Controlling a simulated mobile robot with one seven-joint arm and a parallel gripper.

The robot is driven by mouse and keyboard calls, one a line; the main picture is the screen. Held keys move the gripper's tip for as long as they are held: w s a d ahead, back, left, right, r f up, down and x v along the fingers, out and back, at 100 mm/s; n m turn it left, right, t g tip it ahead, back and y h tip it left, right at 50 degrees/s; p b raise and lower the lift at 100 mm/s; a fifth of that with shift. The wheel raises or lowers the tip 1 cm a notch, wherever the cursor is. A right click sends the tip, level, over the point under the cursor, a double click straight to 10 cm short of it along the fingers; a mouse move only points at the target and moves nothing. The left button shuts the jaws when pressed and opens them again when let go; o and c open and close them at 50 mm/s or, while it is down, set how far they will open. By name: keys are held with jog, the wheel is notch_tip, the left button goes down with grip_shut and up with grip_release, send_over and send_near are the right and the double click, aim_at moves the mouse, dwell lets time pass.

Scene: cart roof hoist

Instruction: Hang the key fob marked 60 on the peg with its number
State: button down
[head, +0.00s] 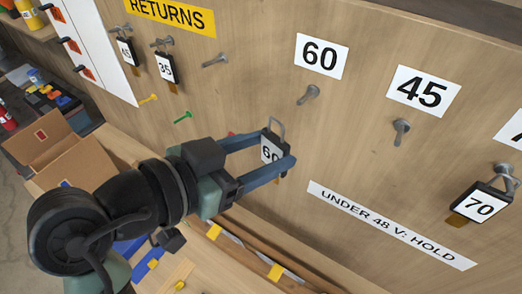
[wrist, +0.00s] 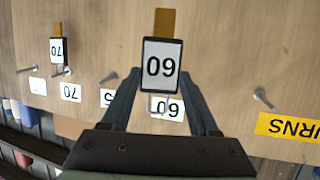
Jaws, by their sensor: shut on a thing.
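The fob marked 60 (head: 270,151) is black with a white face and a metal loop at its top. My gripper (head: 285,168) is shut on it, a finger on each side, and holds it in front of the board, below and left of the 60 label (head: 320,57). The fob (wrist: 160,66) appears upside down between the fingertips in the wrist view. The peg under the 60 label (head: 308,95) is grey and bare. In the wrist view the 60 label (wrist: 168,107) is partly covered by my gripper, and its peg is hidden.
The peg under the 45 label (head: 401,132) is bare. A fob marked 70 (head: 481,204) hangs at the right. Two fobs, one marked 35 (head: 166,67), hang under the RETURNS sign (head: 170,12), beside a bare peg (head: 215,60). A workbench with open cardboard boxes (head: 65,150) lies below left.

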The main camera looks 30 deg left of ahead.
jog(key=shift+w+d+f+b, duration=0.1)
jog(key=shift+w+f+b, duration=0.05)
jog(key=shift+w, duration=1.3)
jog(key=shift+w+d+f+b, duration=0.1)
jog(key=shift+w+f, duration=0.05)
jog(key=shift+w, duration=1.25)
jog(key=shift+w+f+b, duration=0.15)
jog(key=shift+w, duration=1.3)
jog(key=shift+c, duration=0.3)
grip_release()
